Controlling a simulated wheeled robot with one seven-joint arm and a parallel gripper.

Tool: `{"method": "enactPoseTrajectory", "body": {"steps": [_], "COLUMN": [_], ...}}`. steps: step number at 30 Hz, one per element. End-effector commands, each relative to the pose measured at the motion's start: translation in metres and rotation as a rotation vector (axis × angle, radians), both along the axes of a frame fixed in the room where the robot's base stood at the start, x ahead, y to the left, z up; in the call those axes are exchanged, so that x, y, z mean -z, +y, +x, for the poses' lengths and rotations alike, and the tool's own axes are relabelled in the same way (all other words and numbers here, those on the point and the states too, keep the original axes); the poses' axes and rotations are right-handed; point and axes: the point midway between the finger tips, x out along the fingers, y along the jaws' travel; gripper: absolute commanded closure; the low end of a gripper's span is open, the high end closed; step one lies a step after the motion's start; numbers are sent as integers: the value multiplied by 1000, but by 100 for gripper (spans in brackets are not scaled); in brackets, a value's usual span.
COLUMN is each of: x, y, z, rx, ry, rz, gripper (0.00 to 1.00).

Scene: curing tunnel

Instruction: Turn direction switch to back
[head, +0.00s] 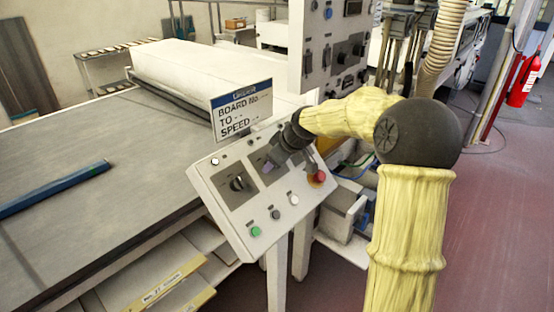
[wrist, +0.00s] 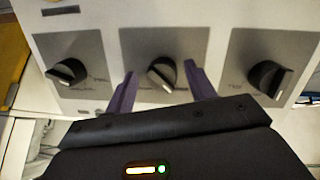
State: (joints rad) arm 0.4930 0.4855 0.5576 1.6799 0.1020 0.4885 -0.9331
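A tilted white control panel (head: 214,189) stands at the corner of the long table. In the wrist view three black rotary knobs sit on grey plates: a left knob (wrist: 66,72), a middle knob (wrist: 162,73) and a right knob (wrist: 270,78). Their labels are too small to read, so I cannot tell which is the direction switch. My gripper (wrist: 160,82) is open, its two purple fingers on either side of the middle knob with gaps showing. In the head view my gripper (head: 272,160) covers part of the panel; one knob (head: 238,184) shows to its left.
A green button (head: 255,231), other small buttons and a red stop button (head: 317,177) are on the same panel. A sign (head: 241,108) stands behind it. A taller switch panel (head: 335,50) rises behind my arm. A blue bar (head: 55,188) lies on the table.

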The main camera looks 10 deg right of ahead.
Motion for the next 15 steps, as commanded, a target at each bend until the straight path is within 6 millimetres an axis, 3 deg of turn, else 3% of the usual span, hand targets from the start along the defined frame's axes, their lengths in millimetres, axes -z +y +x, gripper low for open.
{"method": "enactPoseTrajectory", "body": {"steps": [8,15], "x": [-6,-37], "y": [-2,-11], "z": [-4,-23], "rx": [2,1], "ry": [-1,-3], "rz": [1,0], "gripper": [45,45]}}
